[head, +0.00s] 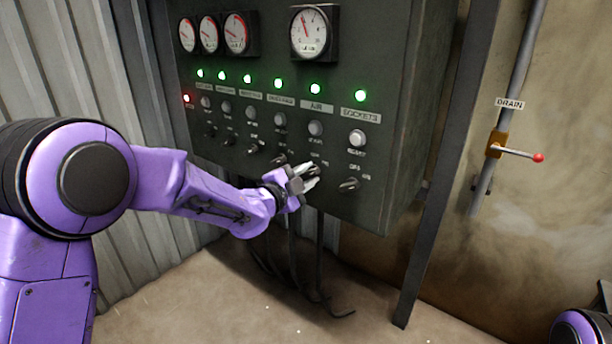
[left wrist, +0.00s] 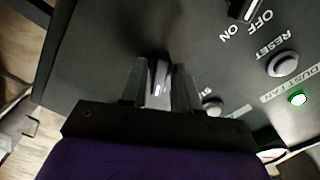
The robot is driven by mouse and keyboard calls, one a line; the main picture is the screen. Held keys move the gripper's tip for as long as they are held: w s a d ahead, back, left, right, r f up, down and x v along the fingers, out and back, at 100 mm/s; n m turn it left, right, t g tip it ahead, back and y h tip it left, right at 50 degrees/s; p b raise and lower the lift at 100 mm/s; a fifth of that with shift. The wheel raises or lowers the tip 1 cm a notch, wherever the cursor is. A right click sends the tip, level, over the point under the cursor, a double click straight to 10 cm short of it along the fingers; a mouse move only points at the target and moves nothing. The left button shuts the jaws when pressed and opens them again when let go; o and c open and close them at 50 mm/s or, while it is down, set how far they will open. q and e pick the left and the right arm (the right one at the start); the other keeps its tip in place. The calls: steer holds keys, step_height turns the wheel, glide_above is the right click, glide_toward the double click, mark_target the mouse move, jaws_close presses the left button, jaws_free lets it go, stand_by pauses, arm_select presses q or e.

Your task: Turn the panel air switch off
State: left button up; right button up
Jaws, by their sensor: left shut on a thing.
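The dark panel (head: 385,130) carries a row of columns, each with a green lamp, a label, a round button and a rotary switch. The AIR label (head: 316,106) sits under a lit green lamp (head: 315,88) and above a pale button (head: 316,128). My left gripper (head: 309,176) is at the switch below it, the air switch (head: 315,168), shut on its knob. In the left wrist view, the knob (left wrist: 160,76) stands between the two fingertips (left wrist: 160,85). The fingers cover much of it, so I cannot tell its setting. My right gripper is out of view.
The SOCKETS switch (head: 349,185) is close to the right, and another switch (head: 277,158) is close to the left. Gauges (head: 315,33) sit above. A drain valve with a red-tipped lever (head: 518,153) is on the right wall. Cables (head: 320,260) hang below the panel.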

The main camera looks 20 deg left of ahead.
arm_select(q)
steer(key=shift+r+n+p, duration=0.2)
steer(key=shift+n+p, duration=0.7)
steer(key=shift+n, duration=0.3)
steer(key=n+p, duration=0.2)
steer(key=n, duration=0.1)
steer(key=shift+n, duration=0.3)
steer(key=n+p, duration=0.2)
steer(key=n, duration=0.1)
steer(key=shift+f+n+p, duration=0.1)
steer(key=shift+n+p, duration=0.6)
steer(key=shift+n, duration=0.6)
steer(key=o, duration=0.7)
steer(key=shift+o, duration=0.2)
steer(key=shift+f, duration=0.1)
